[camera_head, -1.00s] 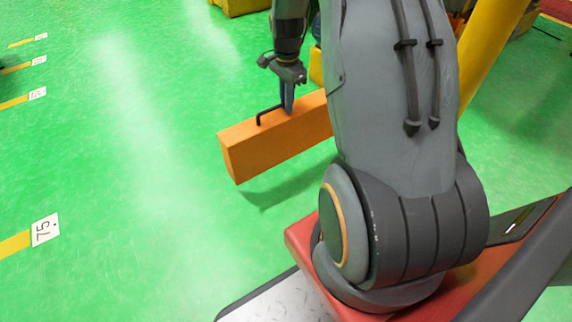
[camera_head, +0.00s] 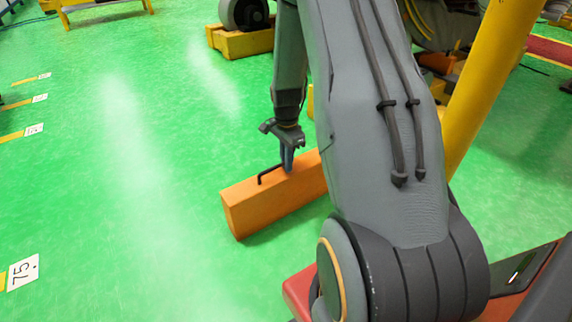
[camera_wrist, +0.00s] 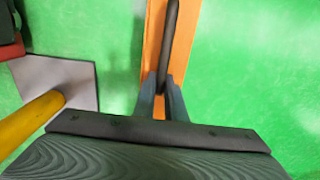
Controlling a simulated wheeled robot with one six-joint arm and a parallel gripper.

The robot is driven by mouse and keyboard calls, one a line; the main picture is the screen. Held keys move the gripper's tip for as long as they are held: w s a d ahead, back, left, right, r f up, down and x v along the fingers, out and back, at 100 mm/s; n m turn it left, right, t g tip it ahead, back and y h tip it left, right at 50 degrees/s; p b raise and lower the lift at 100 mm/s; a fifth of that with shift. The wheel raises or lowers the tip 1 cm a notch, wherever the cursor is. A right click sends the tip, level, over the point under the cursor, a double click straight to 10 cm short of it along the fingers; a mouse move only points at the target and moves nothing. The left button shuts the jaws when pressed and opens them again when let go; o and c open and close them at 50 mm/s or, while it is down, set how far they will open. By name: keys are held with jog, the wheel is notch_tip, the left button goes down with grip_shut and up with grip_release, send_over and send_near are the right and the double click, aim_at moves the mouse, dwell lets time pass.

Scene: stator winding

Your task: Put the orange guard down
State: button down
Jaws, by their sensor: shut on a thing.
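The orange guard (camera_head: 262,207) is a long block with a black bar handle (camera_head: 268,172) on top. My gripper (camera_head: 287,168) points down from above and is shut on this handle. The guard is level and very low over the green floor; I cannot tell for sure whether its underside touches. Its right end is hidden behind my arm. In the wrist view, the handle (camera_wrist: 171,45) runs between my two fingers (camera_wrist: 161,95), with the orange guard (camera_wrist: 153,40) below it.
The green floor (camera_head: 130,220) to the left of the guard is clear. A number card (camera_head: 23,272) lies at the lower left. A yellow post (camera_head: 490,90) rises at the right. A yellow block with a dark round part (camera_head: 240,40) stands behind.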

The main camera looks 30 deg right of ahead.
jog(key=c, duration=1.8)
grip_release()
notch_tip(320, 180, up, 12)
jog(key=p, duration=0.6)
jog(key=shift+r, duration=0.1)
